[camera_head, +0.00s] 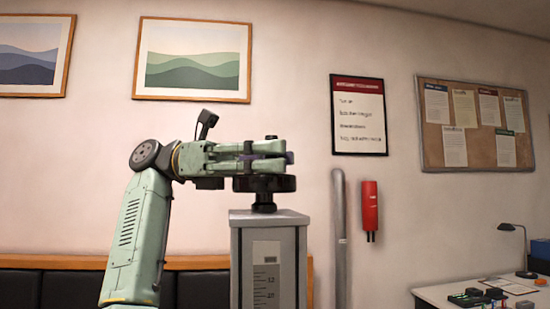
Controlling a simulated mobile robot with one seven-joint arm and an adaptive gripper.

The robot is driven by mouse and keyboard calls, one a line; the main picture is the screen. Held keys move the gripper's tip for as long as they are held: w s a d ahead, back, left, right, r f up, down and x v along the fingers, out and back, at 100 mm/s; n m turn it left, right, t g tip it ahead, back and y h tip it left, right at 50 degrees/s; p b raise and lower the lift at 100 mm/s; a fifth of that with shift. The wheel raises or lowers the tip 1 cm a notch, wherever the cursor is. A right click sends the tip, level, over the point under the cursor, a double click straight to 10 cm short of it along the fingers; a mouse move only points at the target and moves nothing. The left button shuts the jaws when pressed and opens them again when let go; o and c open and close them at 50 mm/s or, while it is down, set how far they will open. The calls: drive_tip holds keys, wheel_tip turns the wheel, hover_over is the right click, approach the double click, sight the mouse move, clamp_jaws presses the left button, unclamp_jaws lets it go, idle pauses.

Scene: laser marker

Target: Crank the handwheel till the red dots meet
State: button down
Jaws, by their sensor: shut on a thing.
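The black handwheel (281,184) sits on a short stem on top of the grey column (268,249) of the laser marker. My gripper (283,158) reaches in from the left, level, just above the wheel's rim. It is shut on the wheel's crank handle, which is mostly hidden by the fingers; a dark knob (271,138) shows above them and a bit of purple shows at the fingertips. A scale (266,276) with marks runs down the column's front. No red dots are in view; the marker's lower part is cut off below.
A grey pipe (340,240) and a red wall unit (370,208) are on the wall right of the column. A white desk (428,293) with a lamp (508,227) stands at the lower right. A dark bench (55,286) runs along the wall behind my arm.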

drive_tip(key=shift+a+m+g+y, duration=0.15)
drive_tip(key=shift+m+g+y, duration=0.3)
drive_tip(key=shift+g, duration=0.25)
drive_tip(key=c, duration=1.5)
unclamp_jaws()
drive_tip(key=shift+t+h, duration=0.25)
drive_tip(key=shift+t, duration=0.05)
